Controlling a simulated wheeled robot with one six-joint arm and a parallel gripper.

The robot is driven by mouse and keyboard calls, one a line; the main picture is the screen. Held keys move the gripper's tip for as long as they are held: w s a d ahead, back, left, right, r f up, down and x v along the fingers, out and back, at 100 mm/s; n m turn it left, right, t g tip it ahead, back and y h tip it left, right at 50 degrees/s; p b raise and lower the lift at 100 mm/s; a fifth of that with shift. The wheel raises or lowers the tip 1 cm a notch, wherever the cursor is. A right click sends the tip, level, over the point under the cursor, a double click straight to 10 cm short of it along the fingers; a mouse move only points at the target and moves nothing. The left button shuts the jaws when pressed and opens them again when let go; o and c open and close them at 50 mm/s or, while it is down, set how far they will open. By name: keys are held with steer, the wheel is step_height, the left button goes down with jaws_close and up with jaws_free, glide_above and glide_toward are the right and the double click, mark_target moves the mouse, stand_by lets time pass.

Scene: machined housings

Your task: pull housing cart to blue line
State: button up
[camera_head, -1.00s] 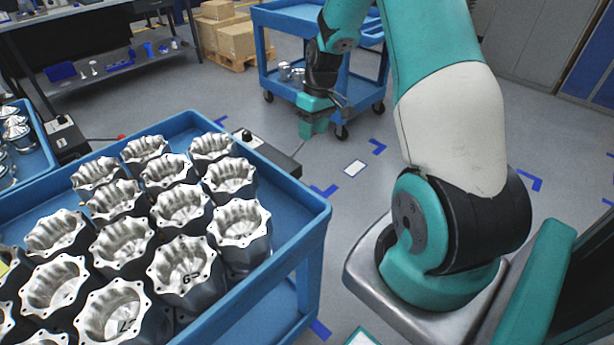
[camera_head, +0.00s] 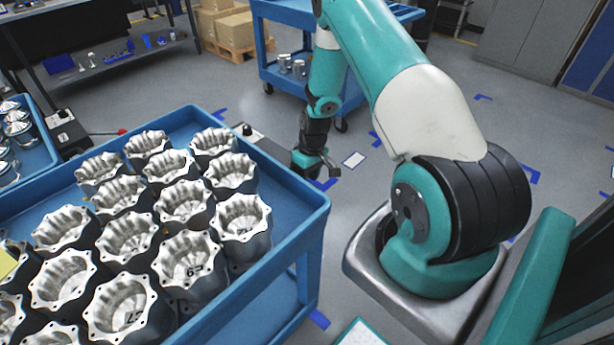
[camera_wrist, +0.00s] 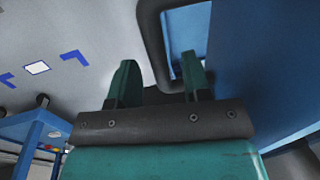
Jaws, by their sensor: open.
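The housing cart (camera_head: 272,175) is a blue cart at the left of the head view, its top tray filled with several silver machined housings (camera_head: 186,200). My gripper (camera_head: 324,166) is low beside its far right side in the head view, and its fingers are small there. In the wrist view my gripper (camera_wrist: 158,63) is open. A dark bar-shaped handle (camera_wrist: 150,30) passes between the two green fingers in the picture, close to a blue panel (camera_wrist: 255,70); contact cannot be told. Blue tape marks lie on the floor, one at the right (camera_head: 530,176) and one in the wrist view (camera_wrist: 75,57).
A second blue cart (camera_head: 290,14) stands at the back, with boxes (camera_head: 225,32) behind it. Another blue cart (camera_head: 38,160) with metal parts is at the left edge. A workbench (camera_head: 100,75) is at the back left. Open floor (camera_head: 450,90) lies to the back right.

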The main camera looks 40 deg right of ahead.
steer(key=shift+f, duration=0.3)
jaws_close()
steer(key=a, duration=0.2)
steer(key=shift+a, duration=0.35)
steer(key=shift+c, duration=0.3)
jaws_free()
steer(key=shift+d, duration=0.25)
steer(key=shift+o, duration=0.3)
steer(key=shift+d, duration=0.15)
